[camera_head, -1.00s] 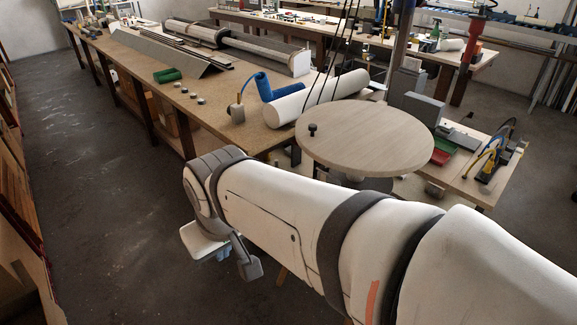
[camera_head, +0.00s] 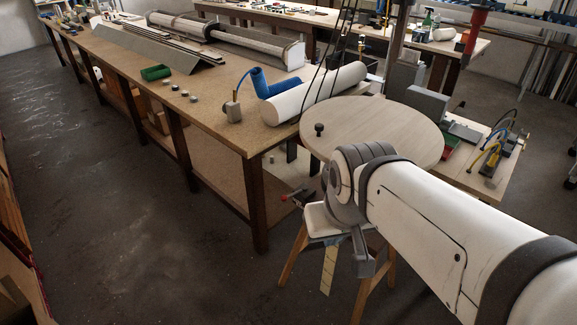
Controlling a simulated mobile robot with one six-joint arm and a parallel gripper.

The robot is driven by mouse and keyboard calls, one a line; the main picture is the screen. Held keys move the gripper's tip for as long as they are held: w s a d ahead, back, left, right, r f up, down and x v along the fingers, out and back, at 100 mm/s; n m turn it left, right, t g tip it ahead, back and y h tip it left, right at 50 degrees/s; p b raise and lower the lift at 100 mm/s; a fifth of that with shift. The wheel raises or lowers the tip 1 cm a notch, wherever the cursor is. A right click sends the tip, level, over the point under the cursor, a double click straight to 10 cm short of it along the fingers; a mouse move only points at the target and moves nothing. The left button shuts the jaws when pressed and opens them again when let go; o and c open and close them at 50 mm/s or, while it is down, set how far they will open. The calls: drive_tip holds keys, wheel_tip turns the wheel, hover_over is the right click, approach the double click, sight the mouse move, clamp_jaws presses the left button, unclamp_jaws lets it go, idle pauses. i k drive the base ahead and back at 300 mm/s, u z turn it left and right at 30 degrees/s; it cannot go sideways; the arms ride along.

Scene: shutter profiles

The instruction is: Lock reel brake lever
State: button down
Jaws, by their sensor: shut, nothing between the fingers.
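A dark lever-like part with a red end (camera_head: 290,196) shows low beside the front bench leg, below the round disc. It looks like the brake lever, but it is small and I cannot tell its position. The pale round disc (camera_head: 375,130), with a black knob (camera_head: 319,129) on top, appears to be the reel. My gripper (camera_head: 362,264), a small grey end below my white arm, is shut and empty. It hangs in front of the disc's stand, to the right of the red-ended part and apart from it in the picture. My arm covers part of the disc's lower edge.
A long bench (camera_head: 190,95) runs along the left with a white roll (camera_head: 315,93), a blue elbow pipe (camera_head: 268,84) and a green tray (camera_head: 155,72). Wooden legs (camera_head: 292,262) stand near my gripper. The floor at left is clear.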

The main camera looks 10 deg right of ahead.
sight(284, 197)
drive_tip(key=u, duration=0.05)
drive_tip(key=i, duration=1)
drive_tip(key=z, duration=0.05)
